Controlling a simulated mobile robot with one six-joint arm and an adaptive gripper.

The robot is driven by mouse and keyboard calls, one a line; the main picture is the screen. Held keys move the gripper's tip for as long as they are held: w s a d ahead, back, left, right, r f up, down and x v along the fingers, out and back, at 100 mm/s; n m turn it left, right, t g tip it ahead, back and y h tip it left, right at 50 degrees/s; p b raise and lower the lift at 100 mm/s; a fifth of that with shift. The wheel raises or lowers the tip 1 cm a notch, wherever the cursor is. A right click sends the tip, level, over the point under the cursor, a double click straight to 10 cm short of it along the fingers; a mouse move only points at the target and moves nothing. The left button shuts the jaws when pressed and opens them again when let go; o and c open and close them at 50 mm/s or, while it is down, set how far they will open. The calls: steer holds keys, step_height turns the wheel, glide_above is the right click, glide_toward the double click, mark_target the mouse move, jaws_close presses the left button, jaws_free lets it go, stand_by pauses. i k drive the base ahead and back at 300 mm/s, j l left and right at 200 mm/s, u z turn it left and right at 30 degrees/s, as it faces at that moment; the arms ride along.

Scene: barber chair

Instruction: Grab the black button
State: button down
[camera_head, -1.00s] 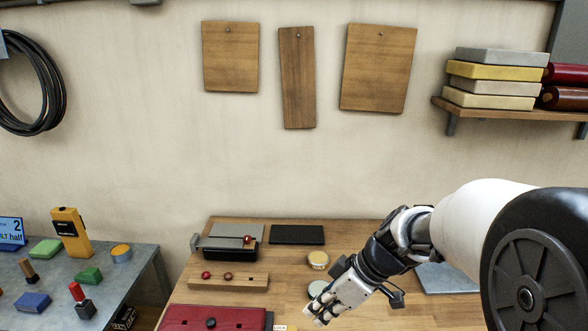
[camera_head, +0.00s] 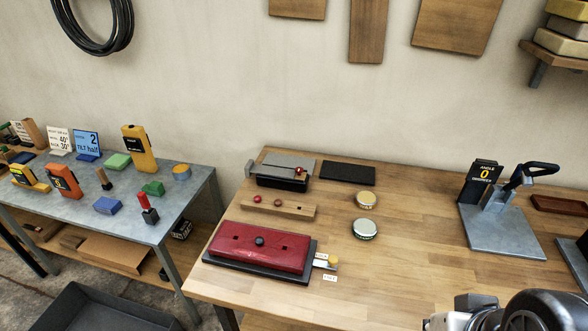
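A small round black button (camera_head: 259,241) sits on top of the red padded block (camera_head: 225,246), left of its middle. The red block lies on a dark base near the front left of the wooden table. Nothing touches the button from above. Part of my arm shows at the bottom right edge, well to the right of the red block. My gripper's fingers are out of the frame.
A wooden strip (camera_head: 310,211) with a red and a brown button lies behind the red block. Two round tins, one pale-topped (camera_head: 366,199) and one green-edged (camera_head: 364,229), stand to its right. A metal press (camera_head: 500,228) stands at the right. The table's front middle is clear.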

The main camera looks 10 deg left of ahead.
mark_target(259, 240)
steer(key=i+j+u, duration=0.25)
steer(key=j, duration=0.35)
steer(key=i+j+u, duration=0.3)
steer(key=i+j, duration=0.15)
